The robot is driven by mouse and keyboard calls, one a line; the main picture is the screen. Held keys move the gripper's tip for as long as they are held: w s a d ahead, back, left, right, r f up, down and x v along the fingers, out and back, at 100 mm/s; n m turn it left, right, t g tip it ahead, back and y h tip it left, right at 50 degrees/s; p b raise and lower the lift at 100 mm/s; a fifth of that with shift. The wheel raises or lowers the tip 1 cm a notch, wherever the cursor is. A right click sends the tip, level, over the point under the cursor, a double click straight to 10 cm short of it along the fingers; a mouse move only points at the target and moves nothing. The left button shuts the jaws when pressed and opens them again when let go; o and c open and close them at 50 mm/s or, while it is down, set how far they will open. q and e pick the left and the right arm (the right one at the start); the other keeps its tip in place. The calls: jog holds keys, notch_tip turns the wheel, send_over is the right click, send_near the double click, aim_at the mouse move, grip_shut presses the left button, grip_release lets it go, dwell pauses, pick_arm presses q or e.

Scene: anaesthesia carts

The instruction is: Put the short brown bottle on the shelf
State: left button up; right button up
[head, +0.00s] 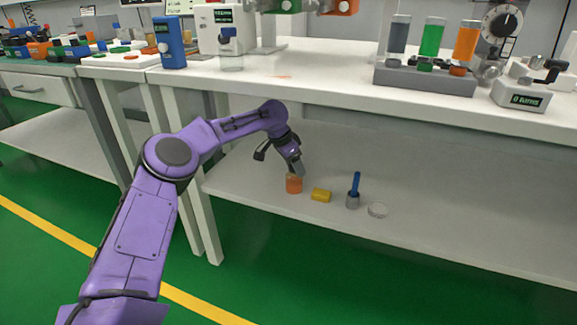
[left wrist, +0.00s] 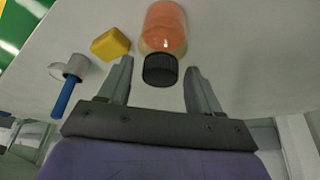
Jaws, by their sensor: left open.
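The short bottle (head: 294,184) looks orange-brown and stands on the lower shelf (head: 440,215) under the white bench. In the left wrist view the bottle (left wrist: 165,28) shows with its black ribbed cap (left wrist: 160,70) toward my gripper. My left gripper (head: 298,170) is at the bottle, and in the left wrist view its two fingers (left wrist: 157,85) are apart, one on each side of the cap. No contact between fingers and cap is visible. My right gripper is in neither view.
A yellow block (head: 321,195), a grey cup with a blue stick (head: 353,192) and a clear round dish (head: 378,210) are right of the bottle on the same shelf. The bench top (head: 330,85) overhangs the shelf. A rack with coloured cylinders (head: 424,78) stands on top.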

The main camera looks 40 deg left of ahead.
pick_arm(q)
jog(key=shift+p+v, duration=0.9)
jog(key=s+a+p, duration=0.3)
jog(key=s+a, duration=0.2)
jog(key=s, duration=0.5)
jog(key=shift+s+f, duration=0.25)
